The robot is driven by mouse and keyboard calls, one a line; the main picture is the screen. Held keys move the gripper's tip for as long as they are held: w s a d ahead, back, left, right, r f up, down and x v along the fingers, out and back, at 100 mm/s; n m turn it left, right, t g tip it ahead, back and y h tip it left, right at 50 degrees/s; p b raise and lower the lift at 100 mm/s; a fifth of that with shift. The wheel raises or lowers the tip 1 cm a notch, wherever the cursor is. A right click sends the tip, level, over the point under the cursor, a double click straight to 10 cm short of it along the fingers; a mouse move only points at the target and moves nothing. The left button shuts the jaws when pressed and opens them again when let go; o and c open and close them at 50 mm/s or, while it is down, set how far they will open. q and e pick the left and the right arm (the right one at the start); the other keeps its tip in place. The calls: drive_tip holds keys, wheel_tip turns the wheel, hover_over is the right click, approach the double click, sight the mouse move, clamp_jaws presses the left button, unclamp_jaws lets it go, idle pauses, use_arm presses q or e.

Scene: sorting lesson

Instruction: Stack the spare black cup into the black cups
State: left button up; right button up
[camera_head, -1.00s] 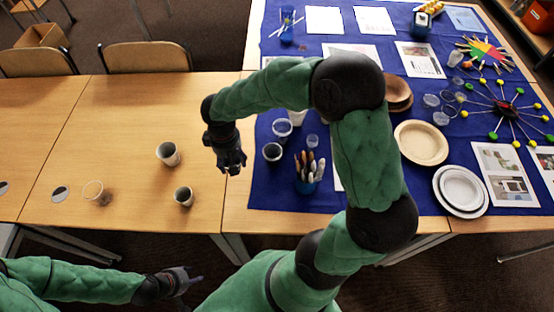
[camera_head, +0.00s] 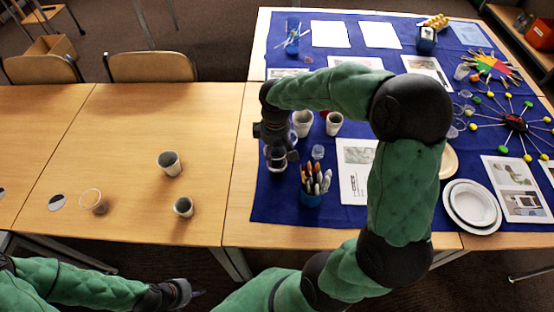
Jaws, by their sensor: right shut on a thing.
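My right gripper (camera_head: 276,149) is over the left edge of the blue cloth, shut on a cup with a dark inside (camera_head: 277,163), which the fingers partly hide. The cup seems to be at the cloth, but I cannot tell whether it touches it. I cannot tell which are the task's black cups. My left gripper (camera_head: 190,293) is low in front of the table, away from the cups; its fingers are too dark to read.
Pale cups (camera_head: 303,123) (camera_head: 334,124) and a small clear cup (camera_head: 318,152) stand right of my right gripper. A clear cup (camera_head: 93,201) stands at the left. The wooden table between the dark-inside cups and the cloth is clear.

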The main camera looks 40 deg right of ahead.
sight(277, 151)
drive_tip(key=w+d+f, duration=0.1)
drive_tip(key=w+f+b, duration=0.1)
drive_tip(key=f, duration=0.1)
drive_tip(key=d+f, duration=0.1)
drive_tip(key=f, duration=0.1)
drive_tip(key=shift+w+d+b, duration=0.35)
drive_tip(key=shift+w, duration=0.05)
drive_tip(key=shift+w+f+b, duration=0.15)
drive_tip(key=shift+f+b, duration=0.4)
drive_tip(key=shift+f, duration=1.15)
drive_tip(key=shift+f, duration=0.4)
drive_tip(key=shift+f, duration=0.2)
drive_tip(key=o, duration=0.7)
drive_tip(key=shift+c, duration=0.2)
